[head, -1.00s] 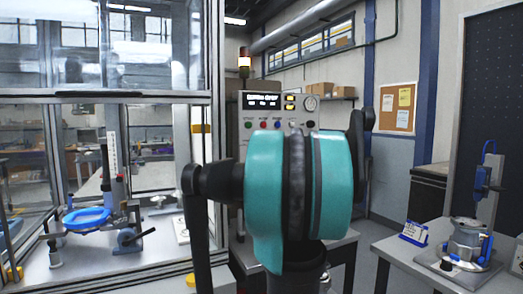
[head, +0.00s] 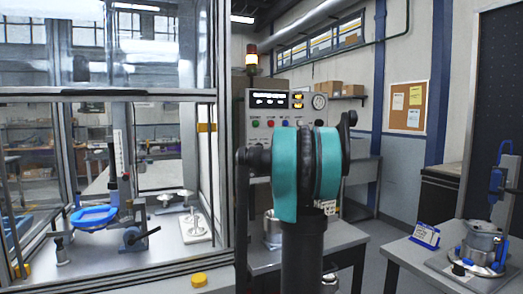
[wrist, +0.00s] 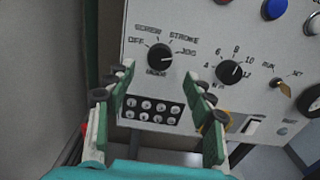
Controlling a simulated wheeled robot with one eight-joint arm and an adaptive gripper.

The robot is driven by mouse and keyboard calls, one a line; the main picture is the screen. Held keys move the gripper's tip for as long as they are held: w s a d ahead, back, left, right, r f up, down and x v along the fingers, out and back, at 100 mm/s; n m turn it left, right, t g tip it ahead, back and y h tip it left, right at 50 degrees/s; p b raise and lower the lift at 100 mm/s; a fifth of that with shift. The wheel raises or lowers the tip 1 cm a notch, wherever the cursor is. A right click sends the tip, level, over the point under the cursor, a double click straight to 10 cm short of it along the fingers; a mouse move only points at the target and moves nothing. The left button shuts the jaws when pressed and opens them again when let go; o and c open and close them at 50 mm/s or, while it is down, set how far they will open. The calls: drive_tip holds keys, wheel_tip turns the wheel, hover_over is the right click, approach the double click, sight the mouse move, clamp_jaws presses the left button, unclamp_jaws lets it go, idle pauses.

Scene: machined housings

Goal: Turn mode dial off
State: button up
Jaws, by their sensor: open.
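The mode dial (wrist: 160,57) is a round black knob on a pale control panel (wrist: 195,40). Labels OFF, SCREW, STROKE and JOG stand around it, with a partly covered word below. I cannot clearly tell which label its pointer faces. My gripper (wrist: 168,95) is open and empty in the wrist view. Its green-and-white fingers with dark pads stand apart on the left and right below the dial, and do not visibly touch it. In the head view the panel (head: 298,105) stands behind my teal arm, which hides the gripper and the panel's lower part.
A second black dial (wrist: 229,71) with numbers is right of the mode dial. A block of small round sockets (wrist: 150,111) lies below. Blue and red buttons and a small selector (wrist: 283,87) are farther right. A glazed enclosure (head: 225,180) stands left of my arm.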

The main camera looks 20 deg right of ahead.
drive_tip(key=shift+w+a, duration=0.1)
drive_tip(key=shift+w, duration=2.65)
drive_tip(key=shift+c, duration=0.3)
drive_tip(key=c, duration=1.1)
